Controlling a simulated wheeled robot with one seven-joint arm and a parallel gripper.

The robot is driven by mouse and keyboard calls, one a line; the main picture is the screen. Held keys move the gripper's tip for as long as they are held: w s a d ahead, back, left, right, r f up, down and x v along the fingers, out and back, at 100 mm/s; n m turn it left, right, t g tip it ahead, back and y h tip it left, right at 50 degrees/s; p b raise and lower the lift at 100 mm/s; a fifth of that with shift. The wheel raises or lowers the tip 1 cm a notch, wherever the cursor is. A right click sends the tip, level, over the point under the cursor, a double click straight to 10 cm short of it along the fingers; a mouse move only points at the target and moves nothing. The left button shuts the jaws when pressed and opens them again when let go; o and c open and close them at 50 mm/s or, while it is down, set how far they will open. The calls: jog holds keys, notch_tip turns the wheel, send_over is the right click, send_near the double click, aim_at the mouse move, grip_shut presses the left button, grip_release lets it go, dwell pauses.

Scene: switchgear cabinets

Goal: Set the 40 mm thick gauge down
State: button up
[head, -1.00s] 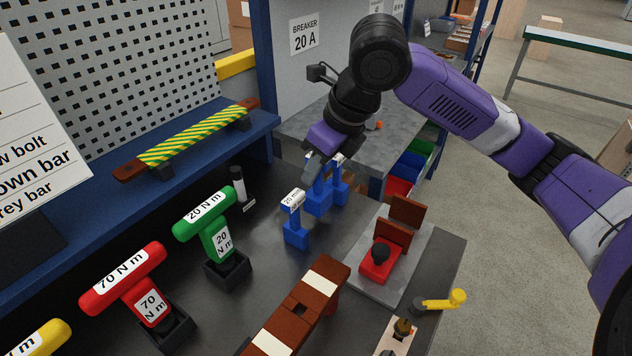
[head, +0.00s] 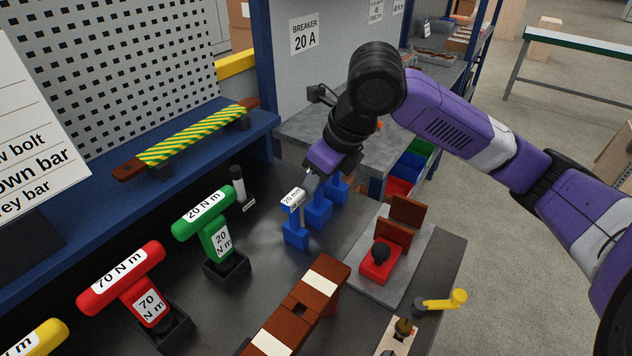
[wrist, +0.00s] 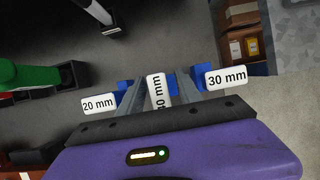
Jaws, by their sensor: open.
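The 40 mm gauge (wrist: 156,92) shows its white label between my gripper's two fingers in the wrist view. My gripper (wrist: 158,88) is open, with a finger on either side of the label; any slight contact cannot be told. In the head view my gripper (head: 313,180) is low over the middle blue stand (head: 318,212), and it hides the 40 mm label. The 20 mm gauge (head: 292,198) is in the front blue stand (head: 296,236). The 30 mm gauge (wrist: 227,78) is on the other side in the wrist view.
A green 20 N m tool (head: 207,222) and a red 70 N m tool (head: 125,280) stand in black holders at left. A grey plate with a red block (head: 380,262) lies to the right. A brown bar (head: 300,308) is in front. Dark bench surface is bare between them.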

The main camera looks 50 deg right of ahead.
jog(key=shift+r, duration=0.1)
jog(key=v, duration=1.2)
jog(key=shift+p, duration=0.45)
jog(key=shift+r, duration=0.15)
